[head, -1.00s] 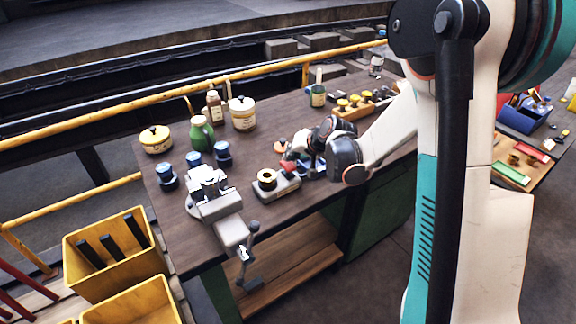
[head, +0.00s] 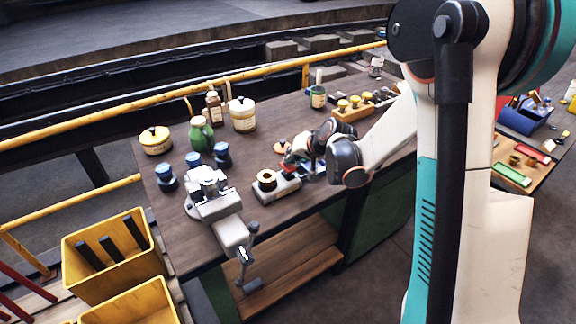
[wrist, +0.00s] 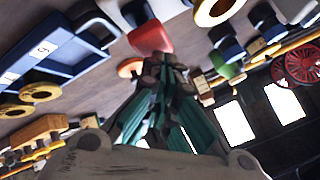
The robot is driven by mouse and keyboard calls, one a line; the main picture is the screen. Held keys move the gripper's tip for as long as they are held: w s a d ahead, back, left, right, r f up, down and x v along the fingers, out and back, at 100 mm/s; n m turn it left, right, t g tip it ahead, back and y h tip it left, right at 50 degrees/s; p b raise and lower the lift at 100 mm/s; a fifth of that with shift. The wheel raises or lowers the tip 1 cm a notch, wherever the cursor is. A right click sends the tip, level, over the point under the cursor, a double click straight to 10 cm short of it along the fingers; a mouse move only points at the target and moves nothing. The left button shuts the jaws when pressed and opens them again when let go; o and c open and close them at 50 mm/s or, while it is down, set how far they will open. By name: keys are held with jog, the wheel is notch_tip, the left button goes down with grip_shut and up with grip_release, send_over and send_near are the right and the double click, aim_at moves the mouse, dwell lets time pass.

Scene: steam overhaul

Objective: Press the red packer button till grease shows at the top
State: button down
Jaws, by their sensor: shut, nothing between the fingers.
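The packer is a grey block (head: 287,189) on the bench, with a brass-and-black ring (head: 267,180) on its left end. The red button (head: 287,165) shows at its right rear, partly hidden by my gripper. In the wrist view the red button (wrist: 150,34) is just beyond my closed fingertips (wrist: 165,64), and part of the ring (wrist: 214,10) shows at the top edge. My gripper (head: 298,158) is shut and empty, low over the bench beside the button. I cannot tell whether it touches the button. No grease can be made out on the ring.
A grey vise (head: 217,207) stands at the bench's front left. Blue-capped jars (head: 194,160), a green bottle (head: 201,134) and cream tins (head: 243,114) are behind it. A blue tray (wrist: 48,55) lies close beside my gripper. A wooden rack with yellow knobs (head: 350,112) stands behind my arm.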

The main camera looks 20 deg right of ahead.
jog(key=shift+f+b, duration=0.6)
jog(key=shift+f, duration=0.2)
dwell(0.5)
dwell(0.4)
jog(key=shift+r+p, duration=0.9)
jog(key=shift+r, duration=0.55)
jog(key=shift+r, duration=0.15)
jog(key=shift+r+p, duration=1.6)
jog(key=shift+r, duration=0.8)
